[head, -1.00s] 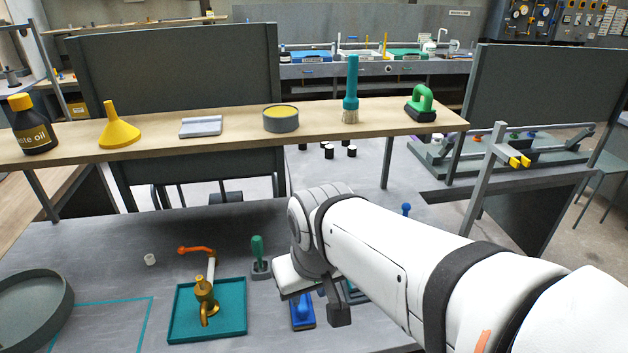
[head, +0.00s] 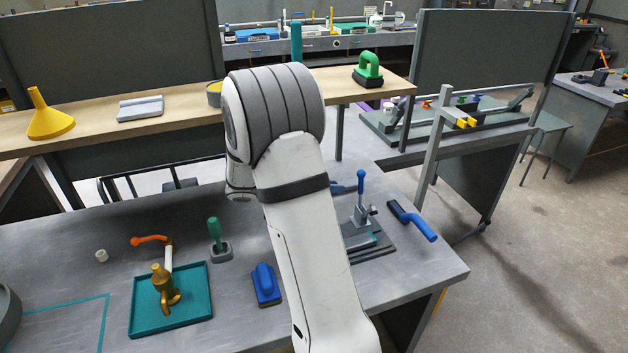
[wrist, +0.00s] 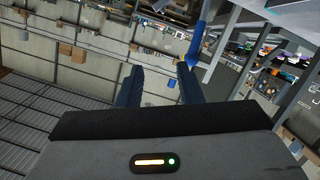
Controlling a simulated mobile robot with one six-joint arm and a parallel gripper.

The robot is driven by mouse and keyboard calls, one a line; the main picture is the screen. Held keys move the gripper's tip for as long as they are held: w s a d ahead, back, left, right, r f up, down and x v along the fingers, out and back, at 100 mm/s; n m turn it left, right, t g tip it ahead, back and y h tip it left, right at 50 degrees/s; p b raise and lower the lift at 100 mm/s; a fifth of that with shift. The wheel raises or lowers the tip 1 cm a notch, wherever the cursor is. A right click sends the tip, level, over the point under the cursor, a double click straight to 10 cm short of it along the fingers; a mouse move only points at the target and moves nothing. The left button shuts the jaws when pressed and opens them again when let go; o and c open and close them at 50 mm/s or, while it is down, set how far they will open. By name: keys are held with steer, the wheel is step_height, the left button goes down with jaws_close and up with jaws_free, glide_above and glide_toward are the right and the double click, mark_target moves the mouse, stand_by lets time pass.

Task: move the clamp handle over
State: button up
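The clamp has an upright blue handle (head: 361,182) on a grey metal mount. It stands on a dark base plate (head: 375,250) at the right of the metal bench, just right of my arm. My arm hides the left part of the plate. My gripper (wrist: 158,72) is open in the wrist view, with its two dark blue fingers apart and nothing between them. A bright blue rod-like piece shows beyond the right finger; I cannot tell for certain if it is the handle.
A blue-handled brush (head: 412,221) lies right of the clamp. A blue block-like tool (head: 266,285), a green-handled tool (head: 217,240) and a teal tray (head: 190,308) with a brass valve stand left of my arm. A wooden shelf (head: 185,98) crosses behind the bench.

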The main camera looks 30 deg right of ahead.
steer(key=w+d+f+m+t+h, duration=0.1)
steer(key=w+d+f+m+h, duration=0.1)
steer(key=d, duration=0.8)
steer(key=shift+w+h, duration=0.3)
steer(key=shift+h, duration=0.2)
steer(key=shift+a, duration=0.1)
steer(key=c, duration=0.4)
steer(key=shift+c, duration=0.5)
steer(key=shift+s+a+m, duration=0.2)
steer(key=shift+s+m, duration=0.6)
steer(key=shift+m, duration=0.3)
steer(key=o, duration=0.8)
steer(key=shift+s, duration=0.1)
steer(key=shift+o, duration=0.2)
